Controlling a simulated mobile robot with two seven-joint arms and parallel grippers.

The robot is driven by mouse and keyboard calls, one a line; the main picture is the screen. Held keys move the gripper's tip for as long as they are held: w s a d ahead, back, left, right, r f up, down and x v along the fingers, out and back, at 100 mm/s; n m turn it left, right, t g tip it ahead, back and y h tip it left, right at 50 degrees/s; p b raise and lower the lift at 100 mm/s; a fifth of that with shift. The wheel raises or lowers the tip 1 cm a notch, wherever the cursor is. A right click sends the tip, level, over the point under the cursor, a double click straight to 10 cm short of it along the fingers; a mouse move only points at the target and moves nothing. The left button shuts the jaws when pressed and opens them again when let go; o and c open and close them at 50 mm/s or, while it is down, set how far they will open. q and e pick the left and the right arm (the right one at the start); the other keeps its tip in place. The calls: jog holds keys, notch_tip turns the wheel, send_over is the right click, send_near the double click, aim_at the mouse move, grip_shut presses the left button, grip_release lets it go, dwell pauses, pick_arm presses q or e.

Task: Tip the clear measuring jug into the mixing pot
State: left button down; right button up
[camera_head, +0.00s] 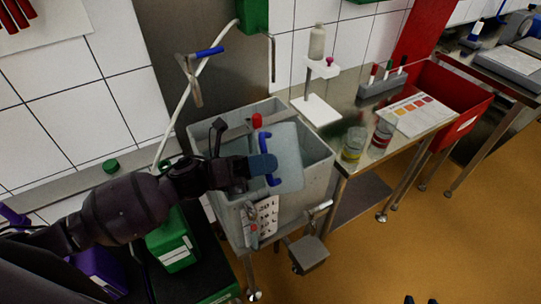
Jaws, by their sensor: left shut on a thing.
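My left gripper (262,165) reaches in from the left and is shut on the blue handle of the clear measuring jug (289,158). The jug is a pale, see-through shape, held over a grey two-part basin (318,150). It looks tilted, but I cannot tell how far, nor whether anything is in it. I cannot make out a separate mixing pot; the gripper and jug hide part of the basin.
A red bin (455,95) stands beyond. A red-topped piece (257,121) rises close behind the jug. Green containers (174,248) stand lower left.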

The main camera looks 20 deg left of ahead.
pick_arm(q)
jog(key=shift+w+a+r+n, duration=0.1)
jog(key=shift+w+n, duration=0.05)
jog(key=shift+n, duration=0.15)
pick_arm(e)
jog(key=shift+s, duration=0.2)
pick_arm(q)
jog(key=shift+r, duration=0.1)
jog(key=shift+w+a+n+t, duration=0.1)
jog(key=shift+n+t, duration=0.2)
jog(key=shift+n, duration=0.1)
pick_arm(e)
jog(key=shift+s+f, duration=0.1)
jog(key=shift+s, duration=0.1)
pick_arm(q)
jog(key=shift+w+f, duration=0.1)
jog(key=shift+f, duration=0.1)
pick_arm(e)
jog(key=shift+w, duration=0.15)
pick_arm(q)
jog(key=shift+w+a+f+n, duration=0.1)
jog(key=shift+n, duration=0.3)
pick_arm(e)
jog(key=shift+w+r, duration=0.3)
jog(key=shift+r, duration=0.05)
